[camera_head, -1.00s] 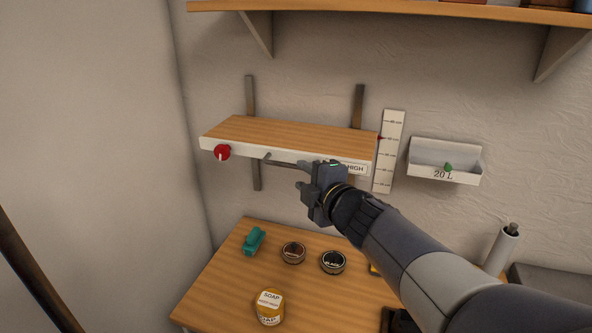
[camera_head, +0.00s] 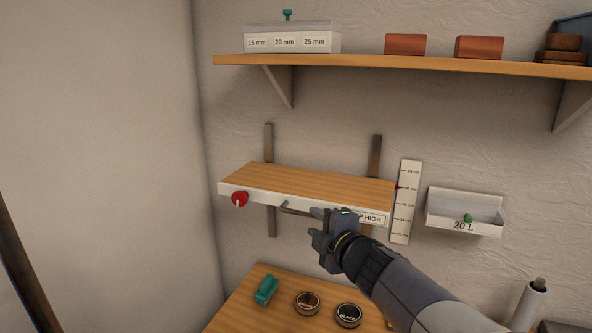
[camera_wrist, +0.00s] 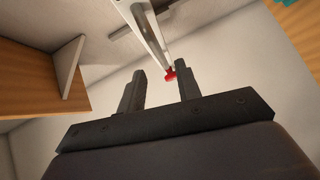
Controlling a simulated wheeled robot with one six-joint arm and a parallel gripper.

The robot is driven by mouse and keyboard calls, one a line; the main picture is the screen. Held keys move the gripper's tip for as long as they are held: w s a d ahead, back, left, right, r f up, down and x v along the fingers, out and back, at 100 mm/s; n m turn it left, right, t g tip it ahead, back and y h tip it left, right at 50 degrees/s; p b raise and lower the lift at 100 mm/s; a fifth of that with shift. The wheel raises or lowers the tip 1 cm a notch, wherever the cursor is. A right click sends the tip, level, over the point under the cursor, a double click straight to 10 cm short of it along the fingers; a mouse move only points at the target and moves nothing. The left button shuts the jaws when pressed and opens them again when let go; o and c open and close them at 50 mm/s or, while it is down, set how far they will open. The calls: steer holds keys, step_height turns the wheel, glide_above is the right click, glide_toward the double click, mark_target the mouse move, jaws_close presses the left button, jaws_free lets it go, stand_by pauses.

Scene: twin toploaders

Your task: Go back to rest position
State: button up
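My gripper (camera_head: 318,228) is in front of the small wall shelf (camera_head: 310,182), near the right part of its white front edge. In the wrist view my gripper (camera_wrist: 160,82) has its two fingers apart with nothing between them. The shelf has a red knob (camera_head: 239,199) at its left front and a grey bar handle (camera_head: 296,210) under its front edge. The fingertips overlap the handle's right end in the head view; I cannot tell whether they touch it. A label ending in "HIGH" (camera_head: 372,218) is partly hidden by my gripper.
A wooden table (camera_head: 245,310) below holds a teal object (camera_head: 267,289) and two round tins (camera_head: 307,303). A height scale (camera_head: 405,203) and a white "20 L" bin (camera_head: 465,214) are on the wall to the right. A long shelf (camera_head: 400,67) is above.

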mark_target(303, 215)
steer(key=x, duration=0.7)
steer(key=shift+f, duration=0.3)
steer(key=shift+s+f+b, duration=0.1)
steer(key=shift+f+b, duration=0.25)
steer(key=shift+b, duration=0.15)
steer(key=shift+f, duration=0.1)
